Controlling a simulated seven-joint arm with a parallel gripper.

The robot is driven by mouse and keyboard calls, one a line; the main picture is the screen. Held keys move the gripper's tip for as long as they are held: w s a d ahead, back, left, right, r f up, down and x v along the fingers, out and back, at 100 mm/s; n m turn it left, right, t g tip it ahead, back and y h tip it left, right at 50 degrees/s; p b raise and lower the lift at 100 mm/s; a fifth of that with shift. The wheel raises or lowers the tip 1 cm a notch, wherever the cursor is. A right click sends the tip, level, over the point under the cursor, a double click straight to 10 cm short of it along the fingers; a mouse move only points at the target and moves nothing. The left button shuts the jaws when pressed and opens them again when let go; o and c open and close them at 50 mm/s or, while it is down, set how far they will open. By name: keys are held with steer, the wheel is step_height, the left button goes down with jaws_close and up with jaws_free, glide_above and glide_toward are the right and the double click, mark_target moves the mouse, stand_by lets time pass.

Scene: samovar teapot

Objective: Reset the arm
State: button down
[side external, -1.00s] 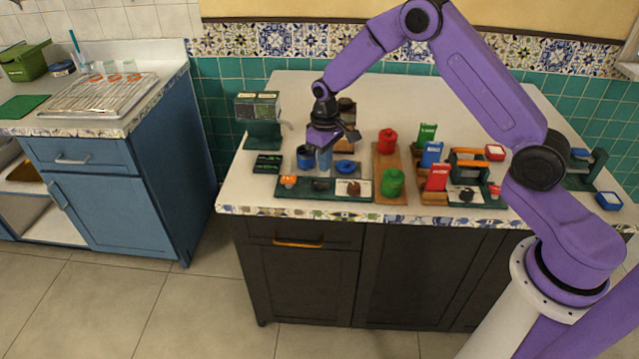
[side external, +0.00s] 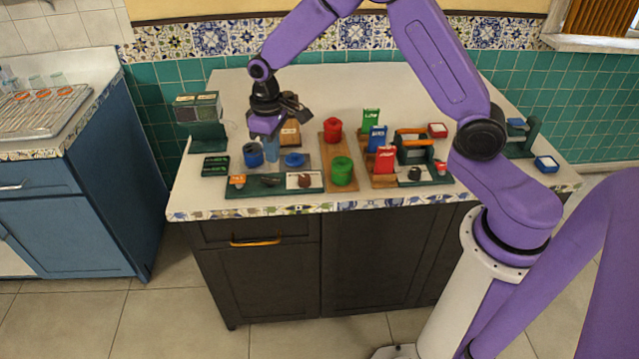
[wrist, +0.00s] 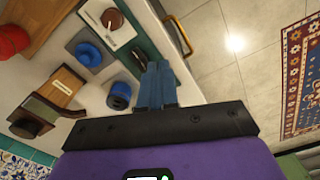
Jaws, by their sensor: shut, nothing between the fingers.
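My gripper (side external: 272,148) is over the left part of the counter, its blue fingers pointing down just right of a blue canister (side external: 253,155). In the wrist view my gripper (wrist: 157,88) has its blue fingers together, with nothing seen between them. The blue canister (wrist: 119,92) stands beside the fingers there. A blue lid or low pot (side external: 293,160) sits to the right of the fingers; it also shows in the wrist view (wrist: 88,53). I cannot tell the exact height of the fingertips above the counter.
A green tray (side external: 261,191) lies at the counter's front edge. Red (side external: 333,131) and green (side external: 343,171) canisters stand on a wooden board. Several coloured packets, including a red one (side external: 385,160), stand further right. A green machine (side external: 203,120) stands at left. The back counter (side external: 300,80) is clear.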

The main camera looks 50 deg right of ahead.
steer(key=s+a+r+n, duration=0.2)
steer(key=s+r, duration=0.2)
steer(key=s, duration=0.4)
steer(key=s+a+r+n, duration=0.2)
steer(key=s+r, duration=0.2)
steer(key=s, duration=0.4)
steer(key=s+d+r+n, duration=0.1)
steer(key=s+d+n, duration=0.1)
steer(key=s, duration=0.7)
steer(key=s+d+r+n, duration=0.1)
steer(key=s+d, duration=0.3)
steer(key=s, duration=0.4)
steer(key=shift+s+d+n, duration=0.2)
steer(key=shift+s+n, duration=0.15)
steer(key=shift+n, duration=0.15)
